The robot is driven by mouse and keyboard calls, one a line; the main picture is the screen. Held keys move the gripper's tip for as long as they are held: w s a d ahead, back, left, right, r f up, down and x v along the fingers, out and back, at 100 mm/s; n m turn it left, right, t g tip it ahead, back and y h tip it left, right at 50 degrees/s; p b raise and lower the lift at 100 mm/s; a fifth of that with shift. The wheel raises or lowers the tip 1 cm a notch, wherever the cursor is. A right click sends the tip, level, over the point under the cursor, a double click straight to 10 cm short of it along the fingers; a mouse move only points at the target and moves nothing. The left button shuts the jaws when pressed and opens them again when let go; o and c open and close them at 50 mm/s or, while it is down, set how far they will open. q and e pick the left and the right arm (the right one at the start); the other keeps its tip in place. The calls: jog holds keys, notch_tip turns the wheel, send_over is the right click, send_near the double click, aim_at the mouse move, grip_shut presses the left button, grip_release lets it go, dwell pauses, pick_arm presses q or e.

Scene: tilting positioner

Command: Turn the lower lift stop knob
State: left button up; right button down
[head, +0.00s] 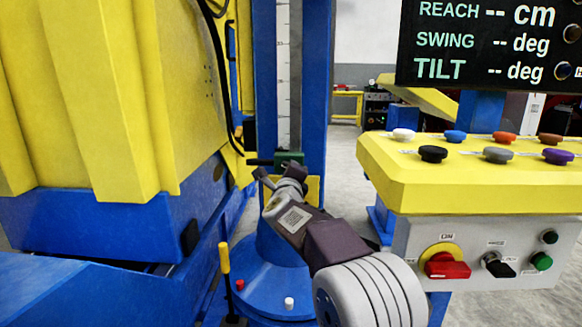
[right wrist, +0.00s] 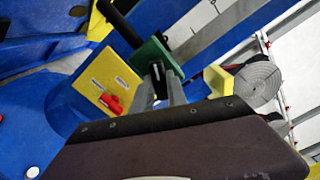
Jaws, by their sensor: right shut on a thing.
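A green stop block (head: 289,158) sits low on the scaled strip of the blue column, with a black bar sticking out to its left. In the right wrist view the green block (right wrist: 157,55) shows close up, with a long black handle (right wrist: 120,22) at its upper left. My right gripper (head: 284,172) reaches up to the block from below. In the right wrist view its two grey fingers (right wrist: 163,88) are closed on a small black knob (right wrist: 158,72) at the block's front. The fingers hide most of this knob. My left gripper is not in view.
A yellow plate with a red switch (right wrist: 112,103) is beside the block. A yellow-and-grey control panel (head: 470,185) with several buttons stands at right, under a black display (head: 490,45). A large yellow and blue machine body (head: 100,100) fills the left. A yellow-topped lever (head: 224,260) stands in front.

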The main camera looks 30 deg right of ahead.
jog(key=n+p, duration=0.2)
jog(key=n, duration=0.3)
jog(key=shift+f+n+p, duration=0.1)
jog(key=shift+n+p, duration=0.2)
jog(key=shift+p, duration=0.05)
dwell(0.4)
jog(key=c, duration=1.3)
grip_release()
jog(key=p+v, duration=0.2)
jog(key=v, duration=0.7)
jog(key=shift+s, duration=0.1)
